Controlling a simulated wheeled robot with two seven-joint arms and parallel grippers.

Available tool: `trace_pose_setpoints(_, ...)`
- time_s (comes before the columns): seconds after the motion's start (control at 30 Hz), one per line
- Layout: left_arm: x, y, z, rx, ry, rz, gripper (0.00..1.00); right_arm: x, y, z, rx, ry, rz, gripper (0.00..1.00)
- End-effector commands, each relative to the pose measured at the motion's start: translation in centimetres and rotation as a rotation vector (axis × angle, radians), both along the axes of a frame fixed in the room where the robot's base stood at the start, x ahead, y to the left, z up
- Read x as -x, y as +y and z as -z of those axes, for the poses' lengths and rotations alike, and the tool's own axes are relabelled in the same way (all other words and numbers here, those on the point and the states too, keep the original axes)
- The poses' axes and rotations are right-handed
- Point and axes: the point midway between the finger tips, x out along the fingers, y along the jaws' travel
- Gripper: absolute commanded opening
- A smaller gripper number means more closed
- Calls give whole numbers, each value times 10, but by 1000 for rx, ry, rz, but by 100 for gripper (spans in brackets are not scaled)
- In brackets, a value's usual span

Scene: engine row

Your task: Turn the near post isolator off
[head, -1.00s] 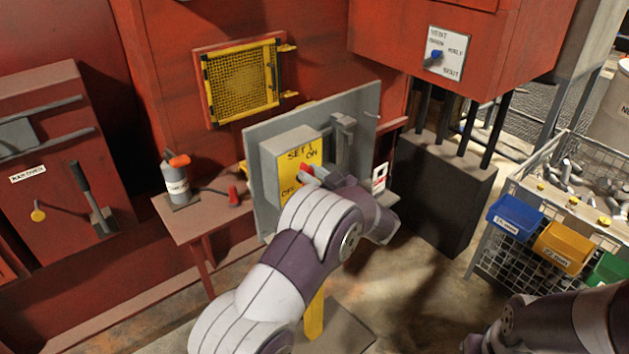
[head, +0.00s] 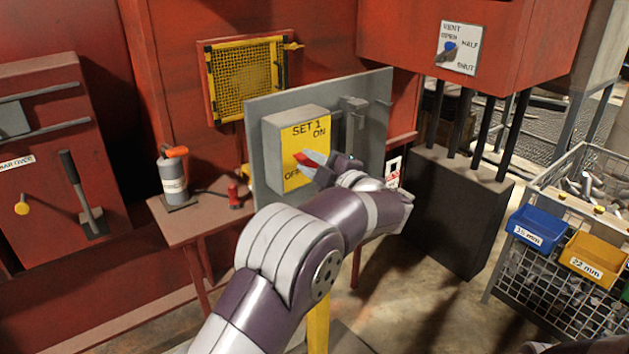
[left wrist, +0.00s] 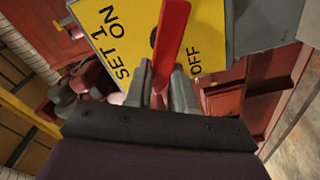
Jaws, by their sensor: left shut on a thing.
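The near post isolator (head: 283,150) is a grey box on a grey backing board, with a yellow face marked SET 1, ON at upper right and OFF at lower left. The yellow face also shows in the left wrist view (left wrist: 223,30). Its red handle (left wrist: 171,35) lies between the ON and OFF words in that view. My left gripper (left wrist: 163,92) is shut on the red handle near its lower end there. In the head view my left gripper (head: 317,166) is in front of the yellow face and hides part of it. My right gripper is not in view.
A small table (head: 185,224) left of the isolator bears a grey canister (head: 173,180) and a red-ended thing (head: 235,195). A vent switch (head: 450,48) is on the red cabinet at upper right. A wire basket with blue (head: 538,228) and yellow bins stands right.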

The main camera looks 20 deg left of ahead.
Motion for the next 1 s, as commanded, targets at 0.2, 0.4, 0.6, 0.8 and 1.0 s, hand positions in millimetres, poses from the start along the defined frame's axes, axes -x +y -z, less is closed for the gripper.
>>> trace_pose_setpoints(0.2,2,3,10,111,-166,-1,0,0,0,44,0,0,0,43)
trace_pose_setpoints(0.4,2,3,12,197,-286,0,0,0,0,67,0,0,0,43)
trace_pose_setpoints(0.6,3,3,12,256,-370,2,0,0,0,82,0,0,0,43)
trace_pose_setpoints(0.8,3,3,11,290,-417,2,0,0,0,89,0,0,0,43)
trace_pose_setpoints(1.0,3,3,9,301,-433,3,0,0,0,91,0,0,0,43)
